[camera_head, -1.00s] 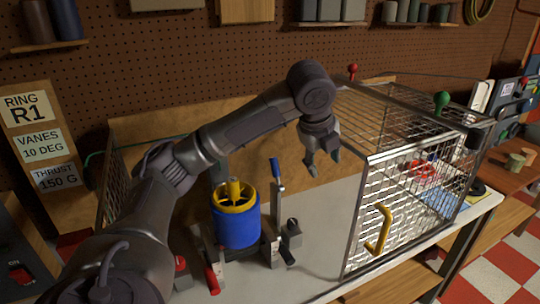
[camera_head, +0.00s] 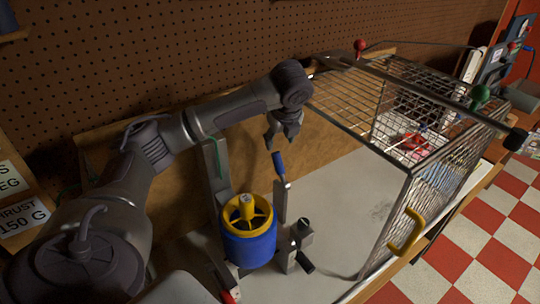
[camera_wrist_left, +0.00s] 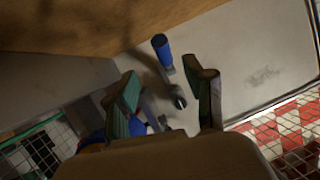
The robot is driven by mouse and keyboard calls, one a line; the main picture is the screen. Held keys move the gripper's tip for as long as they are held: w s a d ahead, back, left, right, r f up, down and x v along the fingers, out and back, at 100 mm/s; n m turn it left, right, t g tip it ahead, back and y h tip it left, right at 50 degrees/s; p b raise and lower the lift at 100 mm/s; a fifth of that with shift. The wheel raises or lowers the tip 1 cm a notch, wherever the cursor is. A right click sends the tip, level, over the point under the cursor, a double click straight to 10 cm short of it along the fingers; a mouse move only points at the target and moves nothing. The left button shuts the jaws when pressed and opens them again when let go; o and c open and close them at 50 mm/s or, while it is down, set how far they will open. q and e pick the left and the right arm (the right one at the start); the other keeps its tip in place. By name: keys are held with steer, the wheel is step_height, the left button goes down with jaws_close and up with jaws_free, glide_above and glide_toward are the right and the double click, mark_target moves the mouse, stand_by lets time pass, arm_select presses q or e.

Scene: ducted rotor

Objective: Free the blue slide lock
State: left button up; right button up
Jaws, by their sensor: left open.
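The blue handle (camera_head: 278,163) tops an upright metal bar beside the ducted rotor; it looks like the slide lock. The rotor (camera_head: 248,243) has a blue body and a yellow ring with vanes. My left gripper (camera_head: 282,140) is open and empty, pointing down just above the blue handle. In the left wrist view the blue handle (camera_wrist_left: 161,46) shows beyond the gap between the spread fingers (camera_wrist_left: 167,80), not clearly between them. The contact between finger and handle cannot be told. My right gripper is not in view.
A wire cage (camera_head: 385,200) with a yellow handle (camera_head: 407,232) stands at the right. A small dark-knobbed clamp (camera_head: 302,232) sits right of the rotor. A pegboard wall (camera_head: 200,60) is behind. The bench top (camera_head: 350,195) between lock and cage is clear.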

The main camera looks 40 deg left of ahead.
mark_target(278, 158)
arm_select(q)
steer(key=x, duration=0.2)
steer(key=p+x, duration=0.1)
steer(key=x, duration=0.2)
steer(key=p+x, duration=0.1)
steer(key=x, duration=0.1)
steer(key=shift+d+f, duration=0.3)
steer(key=shift+f, duration=0.05)
steer(key=p+x, duration=0.1)
steer(key=x, duration=0.3)
steer(key=shift+w+f+p, duration=0.1)
steer(key=shift+f+p, duration=0.2)
steer(key=shift+f, duration=0.2)
steer(key=shift+a, duration=0.15)
jaws_close()
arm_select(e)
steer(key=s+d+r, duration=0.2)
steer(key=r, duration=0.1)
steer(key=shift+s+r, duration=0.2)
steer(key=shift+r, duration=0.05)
